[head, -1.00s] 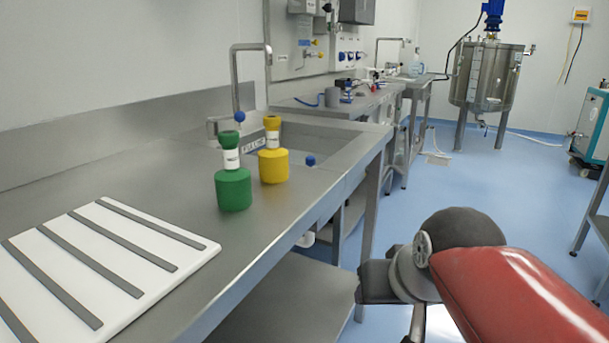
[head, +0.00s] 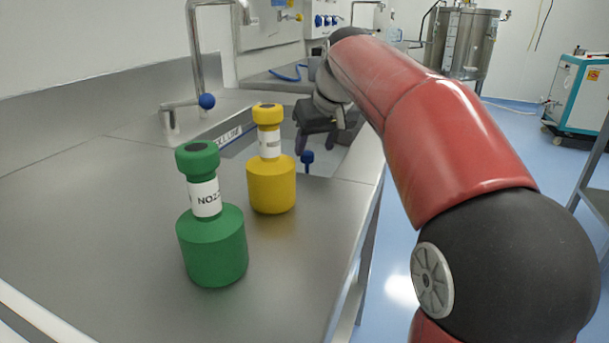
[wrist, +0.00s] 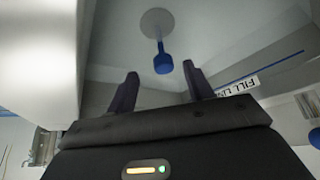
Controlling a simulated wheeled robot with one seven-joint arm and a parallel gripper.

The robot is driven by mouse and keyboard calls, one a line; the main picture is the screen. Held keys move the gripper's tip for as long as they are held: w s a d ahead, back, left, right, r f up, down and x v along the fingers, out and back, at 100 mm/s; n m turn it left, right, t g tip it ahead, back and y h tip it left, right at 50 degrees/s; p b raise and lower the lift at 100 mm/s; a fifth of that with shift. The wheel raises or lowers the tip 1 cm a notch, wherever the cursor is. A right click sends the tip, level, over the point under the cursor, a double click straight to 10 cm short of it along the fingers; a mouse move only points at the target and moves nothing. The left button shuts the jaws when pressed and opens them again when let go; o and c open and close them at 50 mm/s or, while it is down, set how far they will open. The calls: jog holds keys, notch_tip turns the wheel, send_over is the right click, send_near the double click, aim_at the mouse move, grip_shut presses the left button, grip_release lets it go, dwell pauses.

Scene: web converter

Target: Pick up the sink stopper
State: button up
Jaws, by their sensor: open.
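The sink stopper (wrist: 163,62) shows in the wrist view as a blue knob on a thin stem, with a round grey disc behind it on the sink floor. In the head view its blue knob (head: 307,157) shows in the sink, just below my gripper. My gripper (wrist: 160,72) is open and empty, its two dark fingers pointing toward the stopper. The knob appears between and just beyond the fingertips; I cannot tell the exact gap. In the head view my gripper (head: 316,142) is over the sink, partly covered by my arm.
A yellow bottle (head: 271,187) and a green bottle (head: 212,245) stand on the steel counter (head: 110,225) left of my gripper. A tap (head: 195,50) with a blue-knobbed lever rises behind the sink. A "fill line" label (wrist: 236,86) marks the sink wall.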

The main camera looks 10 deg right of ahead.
aim_at(305, 161)
jog(key=x, duration=0.7)
jog(key=shift+w+a+f, duration=0.15)
jog(key=shift+w+a, duration=0.1)
jog(key=shift+w, duration=0.25)
jog(key=shift+c, duration=0.4)
jog(key=c, duration=1)
